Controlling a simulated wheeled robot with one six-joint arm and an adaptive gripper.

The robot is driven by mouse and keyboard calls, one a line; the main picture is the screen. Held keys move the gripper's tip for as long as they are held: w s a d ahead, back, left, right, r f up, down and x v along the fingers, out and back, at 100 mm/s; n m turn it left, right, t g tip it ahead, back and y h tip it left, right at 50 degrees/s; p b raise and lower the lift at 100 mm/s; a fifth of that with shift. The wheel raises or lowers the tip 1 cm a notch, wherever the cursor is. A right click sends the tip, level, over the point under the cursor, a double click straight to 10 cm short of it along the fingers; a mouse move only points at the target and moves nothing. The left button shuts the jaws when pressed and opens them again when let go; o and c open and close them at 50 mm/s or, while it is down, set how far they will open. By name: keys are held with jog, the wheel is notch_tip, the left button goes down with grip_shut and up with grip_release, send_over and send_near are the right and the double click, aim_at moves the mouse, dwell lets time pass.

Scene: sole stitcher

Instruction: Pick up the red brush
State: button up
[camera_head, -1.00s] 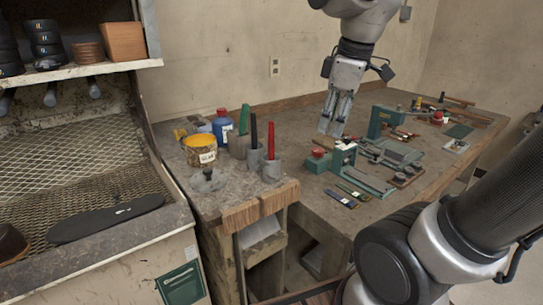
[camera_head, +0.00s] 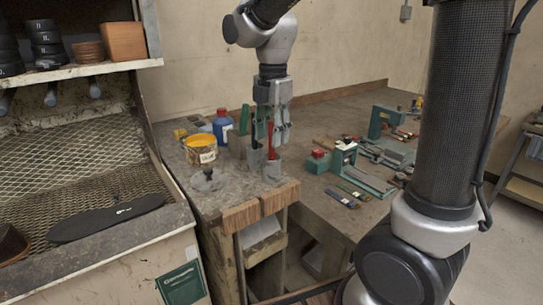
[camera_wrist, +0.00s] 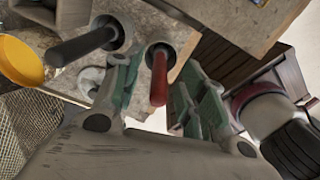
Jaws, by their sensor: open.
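The red brush (camera_head: 271,138) stands upright, handle up, in a small grey holder (camera_head: 271,171) near the front corner of the left workbench. My gripper (camera_head: 273,132) is above this holder, pointing down, with its fingers around the upper part of the red handle. In the wrist view, the red brush (camera_wrist: 158,82) shows between the two green-grey fingers of my gripper (camera_wrist: 157,72). There are gaps on both sides of the handle, so the gripper is open and holds nothing. The brush's lower end is hidden in the holder.
A black handle (camera_wrist: 80,46) stands in its own holder just left of the red brush, close to a finger. A green handle (camera_head: 244,118), a yellow tin (camera_head: 200,148) and a blue bottle (camera_head: 222,128) stand nearby. A green machine (camera_head: 345,165) is to the right.

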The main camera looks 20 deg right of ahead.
jog(key=shift+f, duration=0.85)
grip_shut()
notch_tip(320, 180, up, 10)
jog(key=shift+r, duration=0.1)
